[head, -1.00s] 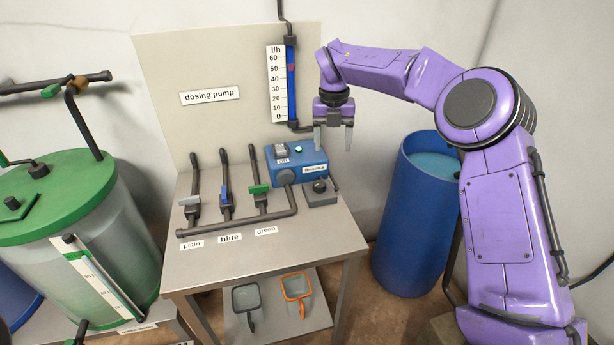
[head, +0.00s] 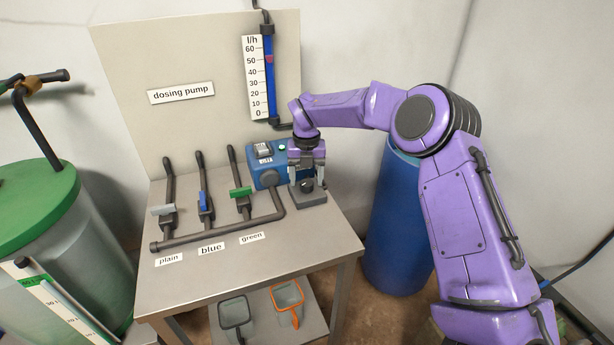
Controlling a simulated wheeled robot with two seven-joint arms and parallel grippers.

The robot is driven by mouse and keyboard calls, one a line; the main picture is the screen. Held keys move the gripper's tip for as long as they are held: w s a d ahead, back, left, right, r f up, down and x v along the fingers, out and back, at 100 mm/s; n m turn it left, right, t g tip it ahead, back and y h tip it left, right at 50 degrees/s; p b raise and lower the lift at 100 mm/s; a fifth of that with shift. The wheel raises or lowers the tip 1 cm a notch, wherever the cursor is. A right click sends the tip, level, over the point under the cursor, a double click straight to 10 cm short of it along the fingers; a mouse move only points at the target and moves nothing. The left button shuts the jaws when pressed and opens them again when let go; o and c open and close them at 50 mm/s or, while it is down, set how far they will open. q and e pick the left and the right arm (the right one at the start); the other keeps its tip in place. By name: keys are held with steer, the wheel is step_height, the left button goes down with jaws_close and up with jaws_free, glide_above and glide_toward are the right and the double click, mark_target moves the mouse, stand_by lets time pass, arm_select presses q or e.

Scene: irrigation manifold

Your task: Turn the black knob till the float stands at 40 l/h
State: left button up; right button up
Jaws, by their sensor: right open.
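The black knob (head: 307,186) sits on a small grey block (head: 311,200) at the right end of the metal table. My right gripper (head: 307,184) points down over it, open, with one finger on each side of the knob. I cannot tell whether the fingers touch it. The flow meter is a blue tube (head: 270,85) on the back panel, beside a white l/h scale (head: 255,80) marked 0 to 60. Its reddish float (head: 269,59) stands at about 50. My left gripper is not in view.
The blue dosing pump box (head: 266,166) stands just behind the knob, partly hidden by my gripper. Three valves with grey (head: 163,210), blue (head: 205,203) and green (head: 241,193) handles stand to the left. A blue barrel (head: 390,240) is right of the table.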

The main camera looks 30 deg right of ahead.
steer(key=shift+f, duration=0.45)
steer(key=shift+c, duration=0.3)
steer(key=c, duration=1)
